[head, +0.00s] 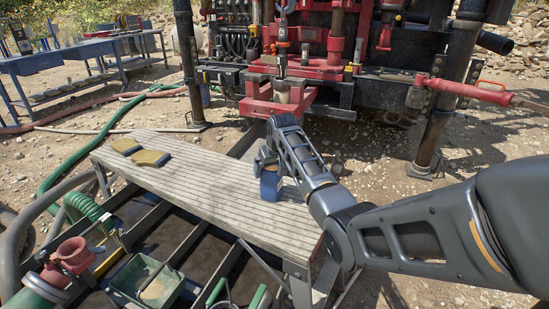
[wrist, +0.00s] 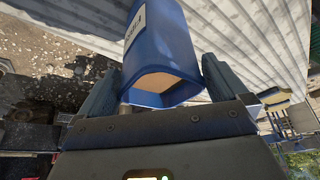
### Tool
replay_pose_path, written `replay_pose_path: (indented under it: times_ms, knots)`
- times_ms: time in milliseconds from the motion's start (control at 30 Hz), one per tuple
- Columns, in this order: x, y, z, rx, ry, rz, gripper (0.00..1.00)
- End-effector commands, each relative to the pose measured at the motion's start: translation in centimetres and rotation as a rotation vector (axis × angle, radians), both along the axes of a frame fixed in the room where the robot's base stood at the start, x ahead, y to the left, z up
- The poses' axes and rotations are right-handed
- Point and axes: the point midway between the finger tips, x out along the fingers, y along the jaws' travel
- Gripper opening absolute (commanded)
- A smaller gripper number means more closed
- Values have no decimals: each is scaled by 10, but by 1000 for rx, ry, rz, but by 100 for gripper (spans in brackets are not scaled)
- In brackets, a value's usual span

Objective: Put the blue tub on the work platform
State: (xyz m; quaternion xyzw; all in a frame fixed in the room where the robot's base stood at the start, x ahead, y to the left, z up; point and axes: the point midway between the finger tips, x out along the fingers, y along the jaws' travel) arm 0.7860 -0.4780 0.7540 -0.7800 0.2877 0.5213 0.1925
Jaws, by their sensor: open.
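The blue tub (head: 271,186) is near the far right edge of the grey ribbed work platform (head: 205,180) and looks upright on it. My gripper (head: 265,163) is at the tub's upper part, with my arm reaching in from the right. In the wrist view the blue tub (wrist: 160,45), with a pale label and a tan inside or face, lies between the two fingers of my gripper (wrist: 160,88). The fingers are apart, one on each side, with a narrow gap showing. The tub's contact with the platform is hard to make out.
Two yellow-brown blocks (head: 149,158) lie at the platform's left end. A green tray (head: 146,284) sits among the tank's bars in front. The red rig (head: 300,45) stands behind. The platform's middle is clear.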

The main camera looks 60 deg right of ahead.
Motion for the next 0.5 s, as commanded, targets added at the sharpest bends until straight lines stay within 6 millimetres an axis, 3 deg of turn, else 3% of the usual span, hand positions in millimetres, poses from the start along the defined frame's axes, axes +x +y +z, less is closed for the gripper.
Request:
replay_pose_path:
  times_ms: [300, 500]
  knots:
    - [-18, 16, 61, -2, -3, 1, 100]
    - [-27, 23, 88, -1, -2, 0, 100]
